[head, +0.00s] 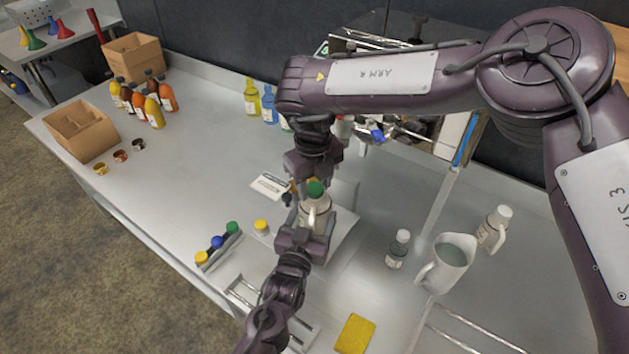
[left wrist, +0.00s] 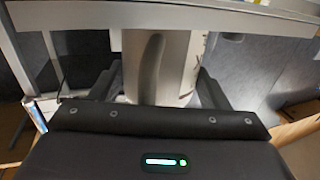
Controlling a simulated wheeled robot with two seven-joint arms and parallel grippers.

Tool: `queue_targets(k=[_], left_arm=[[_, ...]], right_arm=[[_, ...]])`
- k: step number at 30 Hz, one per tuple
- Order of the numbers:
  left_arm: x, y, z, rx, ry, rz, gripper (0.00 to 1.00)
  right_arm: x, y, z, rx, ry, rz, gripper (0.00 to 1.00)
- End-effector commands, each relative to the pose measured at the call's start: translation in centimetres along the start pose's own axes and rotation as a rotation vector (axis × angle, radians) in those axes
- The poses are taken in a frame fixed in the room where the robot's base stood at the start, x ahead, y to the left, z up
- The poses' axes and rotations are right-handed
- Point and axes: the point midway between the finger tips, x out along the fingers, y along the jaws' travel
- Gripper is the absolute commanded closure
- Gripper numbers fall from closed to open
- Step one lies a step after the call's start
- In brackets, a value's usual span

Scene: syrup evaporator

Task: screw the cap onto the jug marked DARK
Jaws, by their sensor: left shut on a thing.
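A cream jug (head: 315,214) stands upright in the middle of the bench, with a green cap (head: 316,190) at its mouth. I cannot tell how far the cap is threaded, and I cannot read the marking on the jug. My left gripper (head: 305,237) is shut on the jug from the near side. The left wrist view shows the pale jug (left wrist: 172,50) with its handle between the fingers. My right gripper (head: 307,186) points down right above the cap. Its fingertips are small and partly hidden, so I cannot tell whether they hold it.
A rack (head: 222,247) with yellow, blue and green caps lies at the front left. A yellow-topped item (head: 261,226) and a card (head: 270,185) are near the jug. A pitcher (head: 447,264), a small bottle (head: 397,250), a white-capped jug (head: 494,228) and a yellow sponge (head: 355,334) are to the right.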

Motion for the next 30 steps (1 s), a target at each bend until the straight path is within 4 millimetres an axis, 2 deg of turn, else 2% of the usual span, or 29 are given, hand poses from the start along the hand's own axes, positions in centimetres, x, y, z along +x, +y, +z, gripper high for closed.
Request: queue_targets(k=[1,9,13,21,30], left_arm=[[0.03,-0.05,0.0,0.0,0.0,-0.001,0.94],[0.03,-0.04,0.01,0.001,0.0,-0.001,0.94],[0.03,-0.04,0.01,0.001,-0.001,-0.001,0.94],[0.04,-0.03,0.01,0.001,-0.001,0.0,0.94],[0.04,-0.02,0.02,0.001,-0.001,0.0,0.94]], right_arm=[[0.0,0.0,0.0,0.0,0.0,0.0,0.61],[-0.01,0.03,-0.01,-0.001,0.0,0.001,0.94],[0.08,0.1,-0.03,0.068,0.001,0.003,0.94],[0.06,0.15,0.02,0.514,0.002,0.004,0.94],[0.04,0.11,-0.02,0.564,0.003,0.001,0.94]])
